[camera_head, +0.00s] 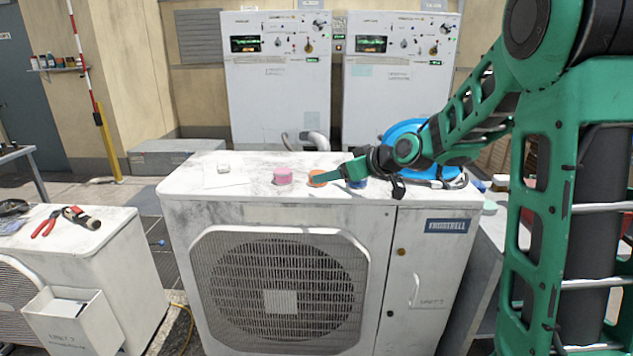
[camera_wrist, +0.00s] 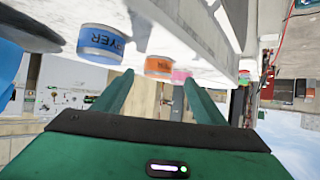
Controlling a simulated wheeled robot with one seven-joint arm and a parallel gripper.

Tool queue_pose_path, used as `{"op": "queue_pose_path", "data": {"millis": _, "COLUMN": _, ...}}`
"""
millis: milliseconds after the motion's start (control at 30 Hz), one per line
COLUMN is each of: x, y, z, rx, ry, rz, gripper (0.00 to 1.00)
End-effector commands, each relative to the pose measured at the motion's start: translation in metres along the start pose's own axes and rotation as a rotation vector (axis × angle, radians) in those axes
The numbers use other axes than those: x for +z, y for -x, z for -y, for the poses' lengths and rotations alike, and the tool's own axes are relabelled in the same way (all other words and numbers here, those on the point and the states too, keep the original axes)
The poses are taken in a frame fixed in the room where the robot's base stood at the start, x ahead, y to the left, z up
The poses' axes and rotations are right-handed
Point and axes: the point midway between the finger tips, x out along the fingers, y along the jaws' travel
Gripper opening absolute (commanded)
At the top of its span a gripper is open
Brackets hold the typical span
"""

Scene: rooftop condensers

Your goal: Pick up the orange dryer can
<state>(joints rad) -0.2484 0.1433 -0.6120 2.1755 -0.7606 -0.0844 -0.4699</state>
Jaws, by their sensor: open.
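The orange dryer can (camera_head: 316,174) stands on the white top of the condenser unit (camera_head: 240,190), between a pink can (camera_head: 283,176) and a blue can (camera_head: 357,184). My gripper (camera_head: 326,178) reaches in from the right, low over the top, and partly covers the orange can. In the wrist view, which is turned over, the orange can (camera_wrist: 158,68) shows between my two open green fingers, near their tips. Whether the fingers touch it, I cannot tell. The blue can (camera_wrist: 100,42) is beside it on the left, and the pink can (camera_wrist: 180,76) is behind it.
A small white block (camera_head: 223,168) lies on a paper sheet at the left of the top. A blue coiled hose (camera_head: 405,138) stands behind my arm. Red-handled pliers (camera_head: 46,224) lie on the left unit. Two white panels (camera_head: 277,85) stand behind.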

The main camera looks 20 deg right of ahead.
Motion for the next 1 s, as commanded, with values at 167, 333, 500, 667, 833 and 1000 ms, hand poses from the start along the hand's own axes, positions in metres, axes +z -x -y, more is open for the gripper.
{"op": "queue_pose_path", "data": {"millis": 167, "x": 0.0, "y": -0.01, "z": 0.0, "rx": 0.0, "ry": 0.0, "rz": 0.001, "gripper": 0.65}}
{"op": "queue_pose_path", "data": {"millis": 333, "x": -0.002, "y": -0.03, "z": -0.003, "rx": -0.001, "ry": 0.001, "rz": 0.003, "gripper": 0.65}}
{"op": "queue_pose_path", "data": {"millis": 500, "x": -0.003, "y": -0.049, "z": -0.004, "rx": -0.001, "ry": 0.001, "rz": 0.002, "gripper": 0.65}}
{"op": "queue_pose_path", "data": {"millis": 667, "x": -0.004, "y": -0.056, "z": -0.004, "rx": -0.001, "ry": 0.0, "rz": 0.001, "gripper": 0.65}}
{"op": "queue_pose_path", "data": {"millis": 833, "x": -0.004, "y": -0.056, "z": -0.004, "rx": 0.0, "ry": 0.0, "rz": 0.0, "gripper": 0.65}}
{"op": "queue_pose_path", "data": {"millis": 1000, "x": -0.004, "y": -0.056, "z": -0.004, "rx": 0.0, "ry": 0.0, "rz": 0.0, "gripper": 0.31}}
